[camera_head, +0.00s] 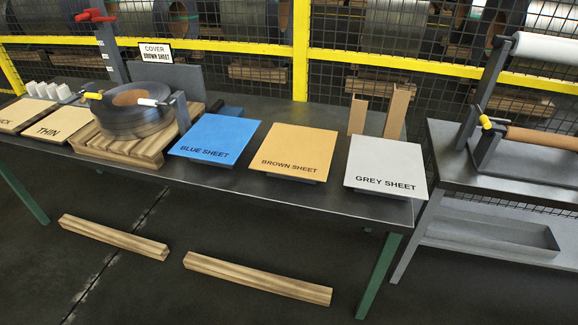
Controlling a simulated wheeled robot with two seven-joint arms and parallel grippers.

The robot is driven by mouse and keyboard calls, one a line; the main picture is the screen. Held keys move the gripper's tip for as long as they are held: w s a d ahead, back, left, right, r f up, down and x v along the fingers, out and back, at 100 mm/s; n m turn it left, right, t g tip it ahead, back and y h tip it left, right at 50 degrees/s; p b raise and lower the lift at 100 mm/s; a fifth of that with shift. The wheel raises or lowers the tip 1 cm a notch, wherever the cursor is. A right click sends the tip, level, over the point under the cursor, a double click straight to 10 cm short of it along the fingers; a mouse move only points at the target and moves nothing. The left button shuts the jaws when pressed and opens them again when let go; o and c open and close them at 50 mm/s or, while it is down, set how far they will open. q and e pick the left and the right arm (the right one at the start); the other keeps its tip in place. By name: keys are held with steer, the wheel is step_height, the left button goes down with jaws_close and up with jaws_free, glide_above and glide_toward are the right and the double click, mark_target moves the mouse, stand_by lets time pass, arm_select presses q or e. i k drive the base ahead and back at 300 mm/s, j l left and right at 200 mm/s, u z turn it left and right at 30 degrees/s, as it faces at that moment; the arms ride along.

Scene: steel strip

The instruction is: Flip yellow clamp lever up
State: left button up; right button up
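A coil of grey steel strip (135,122) lies flat on a wooden pallet (110,147) at the left of the dark table. A lever with a yellow grip (94,96) lies roughly level over the coil's left edge. A lever with a white grip (148,102) reaches over its right side from a grey post (181,112). A second yellow grip (486,122) sits tilted on the stand at the right, beside a brown roll (541,138). I cannot tell which yellow grip is the clamp lever. Neither of my grippers is in view.
Blue (214,136), brown (290,148) and grey (387,165) sheet boards stand along the table front. A red lever (95,16) tops a grey post behind the coil, near a "COVER BROWN SHEET" sign (156,52). Timbers (258,278) lie on the floor. A yellow-railed mesh fence closes the back.

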mark_target(81, 93)
steer(key=i+j+u, duration=1)
steer(key=i+j, duration=0.15)
steer(key=j, duration=0.4)
steer(key=i+j+z, duration=0.15)
steer(key=j, duration=0.4)
steer(key=i+j, duration=0.2)
steer(key=j, duration=0.35)
steer(key=i+j+z, duration=0.15)
steer(key=j, duration=0.4)
steer(key=i+j, duration=0.1)
steer(key=j, duration=0.45)
steer(key=i+j+z, duration=0.15)
steer(key=j, duration=0.45)
steer(key=k, duration=0.05)
